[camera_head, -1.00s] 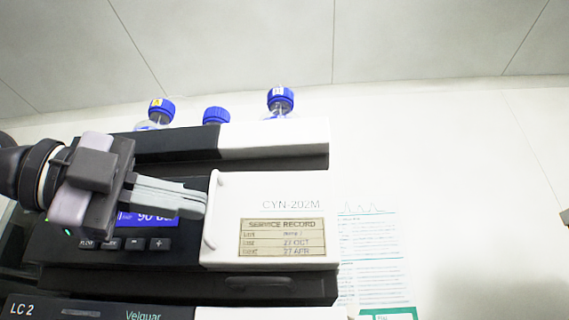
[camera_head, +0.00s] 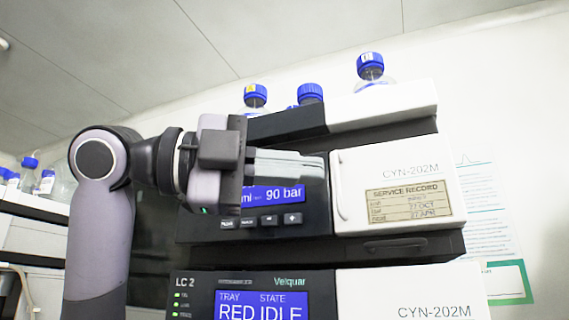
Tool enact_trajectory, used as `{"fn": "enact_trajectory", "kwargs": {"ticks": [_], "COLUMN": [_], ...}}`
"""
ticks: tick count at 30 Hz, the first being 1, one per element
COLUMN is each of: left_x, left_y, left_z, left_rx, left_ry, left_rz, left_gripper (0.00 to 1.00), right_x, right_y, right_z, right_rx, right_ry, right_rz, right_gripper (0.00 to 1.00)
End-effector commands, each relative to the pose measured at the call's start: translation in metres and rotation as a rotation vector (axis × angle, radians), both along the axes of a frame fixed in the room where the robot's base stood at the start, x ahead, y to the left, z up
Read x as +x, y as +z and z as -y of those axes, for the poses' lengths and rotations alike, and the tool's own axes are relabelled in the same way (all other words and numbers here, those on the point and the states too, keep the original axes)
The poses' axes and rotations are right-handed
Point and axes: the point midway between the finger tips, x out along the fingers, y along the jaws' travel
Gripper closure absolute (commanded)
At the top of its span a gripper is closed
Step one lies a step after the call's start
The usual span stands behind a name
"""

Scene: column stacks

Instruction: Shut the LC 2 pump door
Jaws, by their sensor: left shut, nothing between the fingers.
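The pump door (camera_head: 388,180) is a white panel marked CYN-202M with a service record label. It sits at the right of the pump module, whose blue display (camera_head: 272,196) reads 90 bar. A white bar handle (camera_head: 340,188) runs down the door's left edge. The door looks flush or nearly flush with the front; I cannot tell if a small gap is left. My left gripper (camera_head: 322,165) is shut and empty. Its fingertips point right and end beside the door's upper left edge; contact is unclear. My right gripper is out of view.
Below is a module marked LC 2 (camera_head: 186,283) with a display (camera_head: 262,306) reading RED IDLE. Blue-capped bottles (camera_head: 371,70) stand on top of the stack. A poster (camera_head: 510,285) hangs at the right. Another stack (camera_head: 32,235) with bottles stands at the left.

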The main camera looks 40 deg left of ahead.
Motion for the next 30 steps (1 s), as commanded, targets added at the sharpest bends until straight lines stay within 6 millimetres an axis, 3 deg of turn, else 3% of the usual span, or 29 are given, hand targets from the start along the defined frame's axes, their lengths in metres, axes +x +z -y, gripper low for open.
{"fn": "enact_trajectory", "kwargs": {"ticks": [2,9,15,30], "left_x": [0.003,-0.047,-0.073,-0.081], "left_y": [0.001,0.0,0.001,0.001], "left_z": [0.004,-0.03,-0.047,-0.053], "left_rx": [0.001,-0.004,-0.002,-0.001], "left_ry": [-0.002,0.001,0.0,0.0], "left_rz": [-0.001,0.003,0.001,0.0], "left_gripper": [1.0,1.0,1.0,1.0], "right_x": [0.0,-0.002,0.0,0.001], "right_y": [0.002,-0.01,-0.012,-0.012], "right_z": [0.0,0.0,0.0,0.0], "right_rx": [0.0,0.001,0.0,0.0], "right_ry": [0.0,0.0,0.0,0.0], "right_rz": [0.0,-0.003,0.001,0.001], "right_gripper": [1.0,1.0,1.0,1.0]}}
